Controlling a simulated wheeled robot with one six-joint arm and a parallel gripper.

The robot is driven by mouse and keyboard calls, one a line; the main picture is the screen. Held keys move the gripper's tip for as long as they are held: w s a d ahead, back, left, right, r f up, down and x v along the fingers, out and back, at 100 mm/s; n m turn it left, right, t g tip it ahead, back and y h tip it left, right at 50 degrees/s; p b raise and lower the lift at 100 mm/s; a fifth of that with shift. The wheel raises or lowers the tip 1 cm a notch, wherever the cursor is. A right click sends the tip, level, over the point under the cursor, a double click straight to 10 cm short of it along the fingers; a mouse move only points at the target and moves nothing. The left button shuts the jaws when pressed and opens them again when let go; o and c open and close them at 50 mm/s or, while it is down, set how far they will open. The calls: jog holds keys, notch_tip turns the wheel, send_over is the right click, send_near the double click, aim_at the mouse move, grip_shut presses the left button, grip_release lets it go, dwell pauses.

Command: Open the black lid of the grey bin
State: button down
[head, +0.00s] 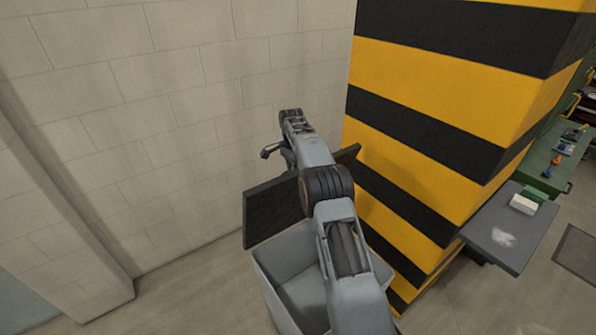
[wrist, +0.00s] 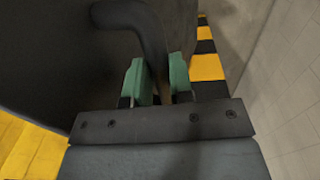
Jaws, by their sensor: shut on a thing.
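The grey bin (head: 285,262) stands on the floor against the striped pillar, partly hidden by my arm. Its black lid (head: 270,213) is raised and stands steeply tilted above the bin, so that the bin's inside shows. My arm reaches over the lid, and my gripper (head: 288,157) is at its far side, mostly hidden. In the wrist view my gripper (wrist: 160,80) has its green fingers on both sides of a dark curved handle (wrist: 150,40) and is shut on it. The dark lid (wrist: 45,55) fills the left of that view.
The yellow and black pillar (head: 430,110) rises close to the right of the bin and lid. A pale block wall (head: 130,110) is behind and left. A grey table (head: 510,235) with a white block is at the right. The floor at lower left is clear.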

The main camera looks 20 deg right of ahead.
jog(key=shift+w+a+f, duration=0.3)
jog(key=shift+w+f, duration=0.1)
jog(key=shift+f, duration=0.05)
dwell(0.3)
jog(key=c, duration=1.4)
grip_release()
jog(key=shift+w, duration=0.1)
jog(key=shift+o, duration=0.9)
jog(key=shift+w+f, duration=0.1)
jog(key=shift+w, duration=0.1)
jog(key=shift+o, duration=1)
jog(key=shift+s+d+r, duration=0.15)
jog(key=shift+r, duration=0.1)
jog(key=shift+r, duration=0.1)
